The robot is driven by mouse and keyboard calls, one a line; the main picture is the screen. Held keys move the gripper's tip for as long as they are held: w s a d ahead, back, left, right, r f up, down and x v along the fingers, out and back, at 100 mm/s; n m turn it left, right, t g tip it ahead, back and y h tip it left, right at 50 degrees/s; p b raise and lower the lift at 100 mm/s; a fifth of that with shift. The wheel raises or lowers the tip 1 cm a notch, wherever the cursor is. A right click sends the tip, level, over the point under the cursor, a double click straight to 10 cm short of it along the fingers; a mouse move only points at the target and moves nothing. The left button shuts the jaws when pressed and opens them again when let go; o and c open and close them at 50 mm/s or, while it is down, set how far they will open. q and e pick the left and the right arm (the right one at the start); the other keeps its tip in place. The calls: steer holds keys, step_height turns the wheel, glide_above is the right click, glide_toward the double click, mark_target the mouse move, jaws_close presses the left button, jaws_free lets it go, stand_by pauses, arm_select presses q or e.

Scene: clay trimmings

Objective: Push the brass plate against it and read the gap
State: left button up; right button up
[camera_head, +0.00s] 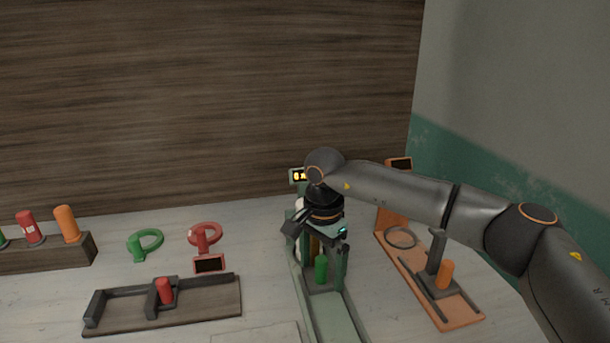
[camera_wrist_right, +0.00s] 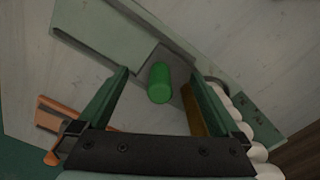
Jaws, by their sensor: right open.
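The green gauge (camera_head: 335,315) is a long fixture with a green upright knob (camera_head: 321,269), also in the right wrist view (camera_wrist_right: 159,83). A brass plate (camera_wrist_right: 194,112) stands beside the knob, partly behind my right finger. White rounded lumps (camera_wrist_right: 240,125) line up past that finger. The lit yellow display (camera_head: 299,176) at the gauge's far end is partly covered by my arm, so I cannot read it fully. My right gripper (camera_head: 323,262) is open, pointing down, its fingers on either side of the knob with visible space around it. My left gripper is out of view.
An orange gauge (camera_head: 460,309) with an orange knob stands to the right. A dark gauge (camera_head: 205,309) with a red knob lies left. Green (camera_head: 150,241) and red (camera_head: 205,232) rings lie behind it. A wooden rack (camera_head: 45,255) holds several coloured cylinders at far left.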

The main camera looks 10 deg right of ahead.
steer(key=shift+r+p, duration=2.7)
steer(key=shift+r, duration=0.85)
steer(key=shift+f, duration=0.1)
